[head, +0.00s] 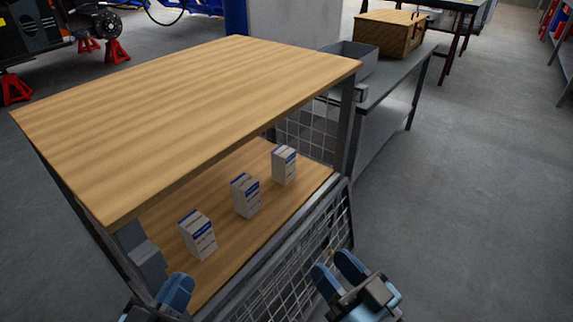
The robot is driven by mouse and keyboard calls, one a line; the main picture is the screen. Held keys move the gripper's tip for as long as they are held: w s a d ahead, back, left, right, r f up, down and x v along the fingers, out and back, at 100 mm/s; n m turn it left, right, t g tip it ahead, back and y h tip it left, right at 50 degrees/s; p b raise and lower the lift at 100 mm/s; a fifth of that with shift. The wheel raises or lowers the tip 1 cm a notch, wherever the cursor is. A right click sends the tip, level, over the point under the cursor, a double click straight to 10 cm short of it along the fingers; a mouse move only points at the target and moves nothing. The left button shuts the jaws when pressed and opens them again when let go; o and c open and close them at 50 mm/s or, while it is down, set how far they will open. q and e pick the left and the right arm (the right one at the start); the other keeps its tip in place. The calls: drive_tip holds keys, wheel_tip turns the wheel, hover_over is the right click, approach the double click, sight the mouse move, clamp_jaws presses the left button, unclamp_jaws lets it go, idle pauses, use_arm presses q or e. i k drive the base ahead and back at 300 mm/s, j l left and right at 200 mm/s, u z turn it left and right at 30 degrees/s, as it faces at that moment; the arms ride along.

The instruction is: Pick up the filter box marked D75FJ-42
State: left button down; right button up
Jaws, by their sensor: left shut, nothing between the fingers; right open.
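Three white filter boxes with blue bands stand upright in a row on the lower wooden shelf: a near left box (198,235), a middle box (246,196) and a far right box (284,166). Their markings are too small to read, so I cannot tell which is D75FJ-42. My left gripper (180,284) is shut and empty at the bottom, in front of and below the near left box. My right gripper (335,266) is open and empty, to the right of the shelf and apart from the boxes.
The wooden top board (190,100) overhangs the shelf (262,225). A wire mesh panel (290,262) runs along the front edge. A grey bench (395,85) with a grey bin (350,57) and wooden crate (392,35) stands behind. The floor at right is clear.

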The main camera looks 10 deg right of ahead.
sight(283, 158)
drive_tip(key=l, duration=0.45)
drive_tip(key=i+l, duration=0.15)
drive_tip(key=l, duration=0.35)
drive_tip(key=l+u, duration=0.35)
drive_tip(key=l, duration=0.65)
drive_tip(key=j+u, duration=0.1)
drive_tip(key=u, duration=0.35)
drive_tip(key=i+u, duration=0.15)
drive_tip(key=u, duration=0.3)
drive_tip(key=i+u, duration=0.1)
drive_tip(key=u, duration=0.35)
drive_tip(key=i, duration=0.25)
